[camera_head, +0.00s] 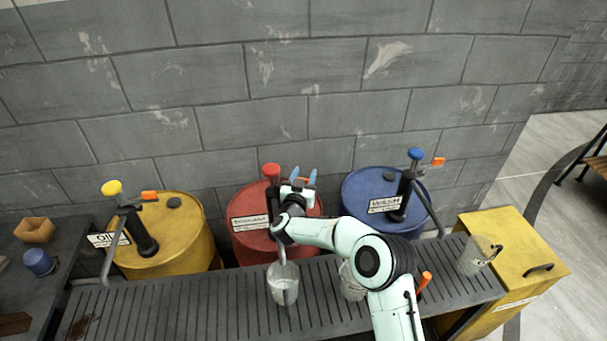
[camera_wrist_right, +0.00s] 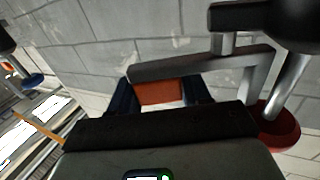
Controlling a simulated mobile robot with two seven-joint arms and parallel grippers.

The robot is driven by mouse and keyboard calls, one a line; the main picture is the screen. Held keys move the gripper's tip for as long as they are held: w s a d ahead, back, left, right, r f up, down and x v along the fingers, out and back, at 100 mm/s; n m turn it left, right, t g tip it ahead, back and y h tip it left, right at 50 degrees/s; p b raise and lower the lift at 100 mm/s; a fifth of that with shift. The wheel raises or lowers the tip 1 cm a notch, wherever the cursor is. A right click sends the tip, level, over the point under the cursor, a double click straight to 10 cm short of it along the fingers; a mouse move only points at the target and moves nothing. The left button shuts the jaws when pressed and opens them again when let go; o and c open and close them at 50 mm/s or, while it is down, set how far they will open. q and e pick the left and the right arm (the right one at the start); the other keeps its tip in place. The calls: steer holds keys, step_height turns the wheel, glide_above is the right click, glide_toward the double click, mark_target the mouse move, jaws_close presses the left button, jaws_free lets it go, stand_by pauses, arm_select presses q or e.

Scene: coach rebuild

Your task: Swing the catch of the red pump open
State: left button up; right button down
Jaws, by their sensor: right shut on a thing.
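The red pump (camera_head: 271,171) stands on the red drum (camera_head: 258,243), its red knob up. Its catch is a grey bar with an orange end; the orange end (camera_wrist_right: 160,92) shows between my right gripper's dark blue fingers in the right wrist view. The grey catch bar (camera_wrist_right: 195,66) runs to the pump body at the right of the wrist view. My left gripper is not in view.
A yellow drum (camera_head: 180,252) with a yellow-topped pump stands left, a blue drum (camera_head: 364,190) with a blue-topped pump right. A clear cup (camera_head: 283,285) stands on the slatted bench (camera_head: 215,310) below the red pump. A block wall is close behind.

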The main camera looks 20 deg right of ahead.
steer(key=shift+s+a+m+g+h, duration=0.15)
steer(key=shift+s+m+g+h, duration=0.2)
steer(key=shift+m+g+h, duration=0.55)
steer(key=c, duration=0.6)
jaws_free()
